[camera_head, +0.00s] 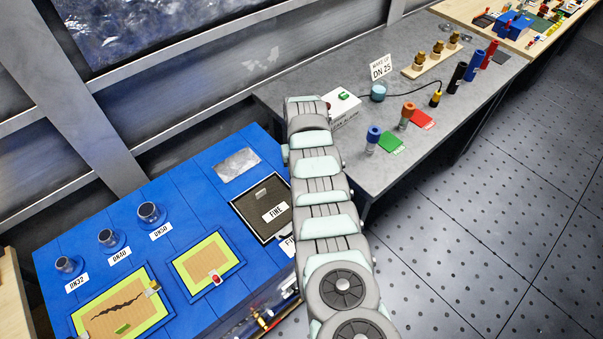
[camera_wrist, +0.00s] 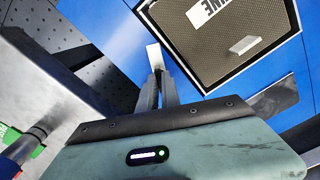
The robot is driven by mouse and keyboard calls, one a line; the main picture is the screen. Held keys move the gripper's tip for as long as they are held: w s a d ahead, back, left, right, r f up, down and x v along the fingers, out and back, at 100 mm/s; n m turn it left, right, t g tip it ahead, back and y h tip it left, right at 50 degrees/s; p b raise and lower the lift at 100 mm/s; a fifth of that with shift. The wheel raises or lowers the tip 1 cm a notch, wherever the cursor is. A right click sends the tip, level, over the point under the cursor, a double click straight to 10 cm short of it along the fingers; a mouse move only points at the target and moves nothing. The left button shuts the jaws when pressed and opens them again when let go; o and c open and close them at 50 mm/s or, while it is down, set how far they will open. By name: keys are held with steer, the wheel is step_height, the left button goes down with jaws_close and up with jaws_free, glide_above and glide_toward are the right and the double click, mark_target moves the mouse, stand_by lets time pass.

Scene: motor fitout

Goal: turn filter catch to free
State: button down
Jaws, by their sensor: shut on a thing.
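The filter (camera_head: 262,207) is a dark mesh panel in a black-and-white frame, labelled FINE, on the blue cabinet top. In the wrist view the filter (camera_wrist: 225,45) lies close to the right of my gripper (camera_wrist: 157,75). The fingers are close together, pointing down at the blue top beside the frame. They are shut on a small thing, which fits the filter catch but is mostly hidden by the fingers. A pale plate (camera_wrist: 154,55) shows right at the fingertips.
Two yellow-edged panels (camera_head: 228,247) and several dark pipe sockets (camera_head: 150,213) are left on the blue cabinet. A grey bench (camera_head: 370,180) with coloured cylinders and cards stands to the right.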

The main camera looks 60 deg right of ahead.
steer(key=n, duration=0.5)
steer(key=shift+n, duration=0.4)
stand_by(0.3)
steer(key=c, duration=1.6)
jaws_free()
steer(key=shift+b, duration=0.3)
steer(key=shift+o, duration=0.2)
step_height(320, 180, up, 11)
steer(key=shift+p, duration=0.4)
steer(key=shift+f, duration=0.1)
